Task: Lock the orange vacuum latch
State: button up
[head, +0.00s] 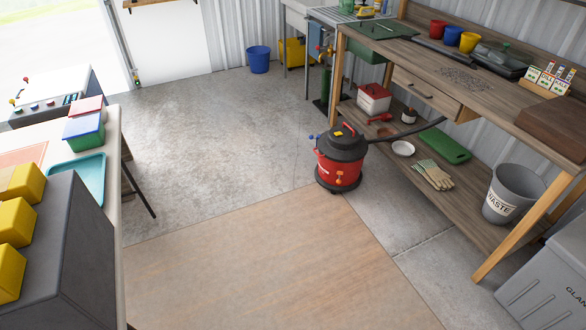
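A red and black shop vacuum (335,171) stands upright on the concrete floor, at the corner of the wooden floor panel and in front of the workbench. A small orange part (338,182), which looks like a latch, is on the front of its red tank. It is too small to tell whether it is locked or open. A red handle is on the black lid, and a dark hose runs from the vacuum toward the bench's lower shelf. My gripper is not in view.
The workbench (430,70) lines the right side, its lower shelf holding gloves (434,175) and a grey waste bin (513,192). A table with a teal tray (90,178) is at left. Open floor lies between them. A blue bucket (258,60) stands at the back.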

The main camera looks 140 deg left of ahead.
aim_at(339, 181)
jog(key=u, duration=2.8)
jog(key=k, duration=1.1)
jog(key=u, duration=1)
jog(key=i, duration=1.7)
